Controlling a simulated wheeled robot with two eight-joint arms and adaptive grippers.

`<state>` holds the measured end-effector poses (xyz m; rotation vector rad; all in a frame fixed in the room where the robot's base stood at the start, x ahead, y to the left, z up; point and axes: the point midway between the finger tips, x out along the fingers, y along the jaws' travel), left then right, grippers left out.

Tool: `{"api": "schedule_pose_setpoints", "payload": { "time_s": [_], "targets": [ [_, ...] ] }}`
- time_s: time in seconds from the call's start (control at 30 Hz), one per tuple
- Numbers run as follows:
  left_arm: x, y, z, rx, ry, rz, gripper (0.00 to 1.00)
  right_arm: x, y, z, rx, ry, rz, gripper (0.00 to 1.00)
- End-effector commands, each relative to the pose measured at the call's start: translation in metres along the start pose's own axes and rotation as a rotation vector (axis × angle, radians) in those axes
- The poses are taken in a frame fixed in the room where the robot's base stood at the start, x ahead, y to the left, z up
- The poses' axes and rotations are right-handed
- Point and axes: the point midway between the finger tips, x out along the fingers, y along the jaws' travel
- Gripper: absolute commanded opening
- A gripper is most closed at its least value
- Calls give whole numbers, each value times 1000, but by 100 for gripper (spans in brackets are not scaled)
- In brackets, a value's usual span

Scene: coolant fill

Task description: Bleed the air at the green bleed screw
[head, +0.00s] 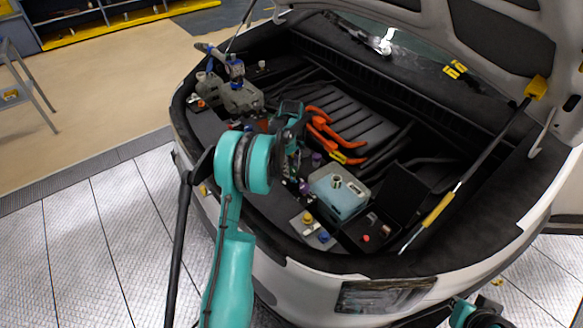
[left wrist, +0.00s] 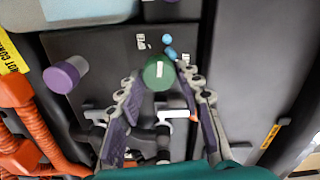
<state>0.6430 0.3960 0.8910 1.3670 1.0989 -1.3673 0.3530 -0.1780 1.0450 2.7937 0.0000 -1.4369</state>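The green bleed screw (left wrist: 158,72) shows in the left wrist view as a round green cap with a small white mark. My left gripper (left wrist: 161,78) has its two fingers apart, with the green cap between or just beyond their tips. I see narrow gaps beside the cap and cannot tell whether either finger touches it. In the head view my left gripper (head: 293,165) points down into the engine bay and hides the screw. Part of my right arm (head: 480,314) shows at the bottom right edge, and the state of its gripper cannot be made out.
A blue-grey tank (head: 338,192) with a metal neck stands right of my left gripper. Orange cables (head: 325,130) lie behind it. A purple knob (left wrist: 66,75) and small blue parts (left wrist: 168,46) are close by. The raised hood (head: 510,50) and its strut (head: 470,175) bound the right side.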

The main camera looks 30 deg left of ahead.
Motion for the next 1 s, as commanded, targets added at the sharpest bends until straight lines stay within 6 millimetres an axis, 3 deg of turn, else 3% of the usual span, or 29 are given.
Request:
{"api": "schedule_pose_setpoints", "payload": {
  "time_s": [0.03, 0.1, 0.57, 1.0],
  "targets": [
    [0, 0, 0, 0, 0, 0, 16, 0, 0, 0, 0, 0, 0, 0],
    [0, 0, 0, 0, 0, 0, 2, 0, 0, 0, 0, 0, 0, 0],
    [0, 0, 0, 83, 0, 0, 2, 0, 0, 0, 0, 0, 0, 0],
    [0, 2, 0, 450, 0, 0, 2, -2, 0, -1, 0, 0, 0, 0]
  ]
}}
